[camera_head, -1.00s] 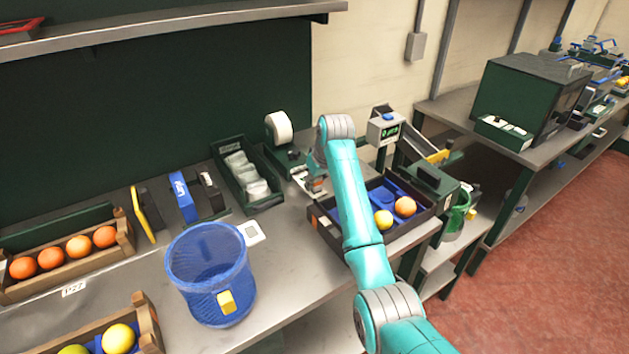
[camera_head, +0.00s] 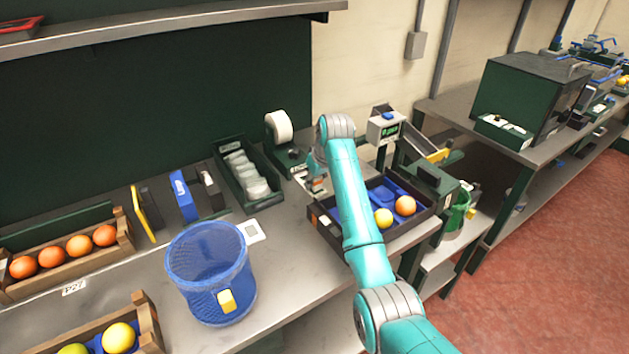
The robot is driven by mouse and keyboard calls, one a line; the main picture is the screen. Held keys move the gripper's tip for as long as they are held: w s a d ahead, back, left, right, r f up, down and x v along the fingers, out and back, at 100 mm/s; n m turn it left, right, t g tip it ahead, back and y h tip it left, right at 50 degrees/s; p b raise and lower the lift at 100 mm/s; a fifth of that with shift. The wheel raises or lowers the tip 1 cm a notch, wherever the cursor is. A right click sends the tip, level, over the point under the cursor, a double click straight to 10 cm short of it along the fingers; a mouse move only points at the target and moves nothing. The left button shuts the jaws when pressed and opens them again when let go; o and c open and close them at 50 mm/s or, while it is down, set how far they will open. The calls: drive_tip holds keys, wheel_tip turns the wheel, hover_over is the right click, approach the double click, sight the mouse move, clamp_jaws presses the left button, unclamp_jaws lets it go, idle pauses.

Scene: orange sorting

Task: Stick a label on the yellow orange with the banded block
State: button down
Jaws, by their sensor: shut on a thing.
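The yellow orange (camera_head: 383,218) sits in the dark tray (camera_head: 388,239), next to an orange-coloured one (camera_head: 405,205) at the tray's right side. My gripper (camera_head: 317,188) is above and behind the tray's left end, to the left of the yellow orange and apart from it. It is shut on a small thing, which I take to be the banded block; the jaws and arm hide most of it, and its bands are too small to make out. A small pale piece (camera_head: 325,221) shows at the tray's left end.
A white roll dispenser (camera_head: 279,127) and a green bin of pale packets (camera_head: 251,180) stand behind left. A blue mesh basket (camera_head: 211,272) stands at front left. Crates of fruit (camera_head: 75,262) lie far left. A small display (camera_head: 386,128) stands behind the tray.

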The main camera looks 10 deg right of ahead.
drive_tip(key=shift+r, duration=3.5)
